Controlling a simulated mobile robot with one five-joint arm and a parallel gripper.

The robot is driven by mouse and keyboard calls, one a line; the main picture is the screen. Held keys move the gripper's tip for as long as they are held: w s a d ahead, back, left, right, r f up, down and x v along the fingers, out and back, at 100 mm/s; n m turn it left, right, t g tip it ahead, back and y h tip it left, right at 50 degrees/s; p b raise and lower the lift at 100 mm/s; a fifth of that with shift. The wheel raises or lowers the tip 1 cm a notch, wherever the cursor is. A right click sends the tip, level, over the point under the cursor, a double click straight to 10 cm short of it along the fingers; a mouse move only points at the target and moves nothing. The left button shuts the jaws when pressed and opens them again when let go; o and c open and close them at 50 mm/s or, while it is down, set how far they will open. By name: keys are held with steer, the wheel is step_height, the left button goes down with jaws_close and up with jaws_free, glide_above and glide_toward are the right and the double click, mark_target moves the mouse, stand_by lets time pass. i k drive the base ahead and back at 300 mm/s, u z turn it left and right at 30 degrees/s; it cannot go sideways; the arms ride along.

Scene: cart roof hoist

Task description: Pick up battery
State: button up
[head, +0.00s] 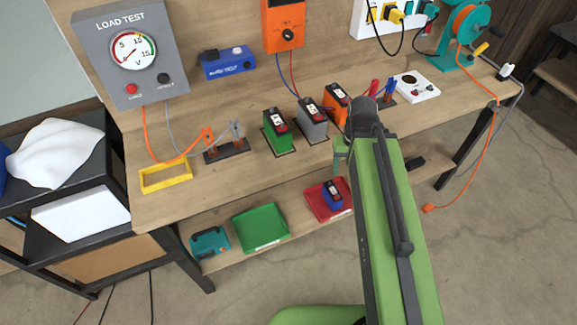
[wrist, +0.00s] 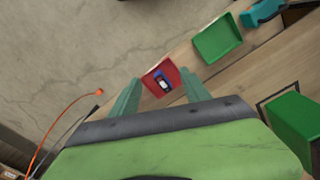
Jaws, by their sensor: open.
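Three batteries, one green (head: 276,130), one grey (head: 312,122) and one orange (head: 337,103), stand in a row on the bench top. A blue battery (head: 332,194) sits in a red tray (head: 344,212) on the lower shelf. In the wrist view the blue battery (wrist: 161,80) in the red tray (wrist: 174,72) appears between my fingers, well beyond them. My gripper (wrist: 159,77) is open and empty. In the head view my gripper (head: 341,150) is mostly hidden by my green arm, beside the bench's front edge. A green block (wrist: 296,122), apparently the green battery, fills the wrist view's lower right.
A green tray (head: 261,228) and a teal case (head: 209,242) share the lower shelf. The bench top (head: 215,190) overhangs that shelf. A yellow frame (head: 166,177), clamp stands and loose cables lie on top. An orange cable (head: 468,190) hangs at right.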

mark_target(334, 96)
steer(key=z, duration=0.1)
steer(key=k, duration=0.55)
steer(key=u, duration=1.55)
steer(key=i, duration=0.3)
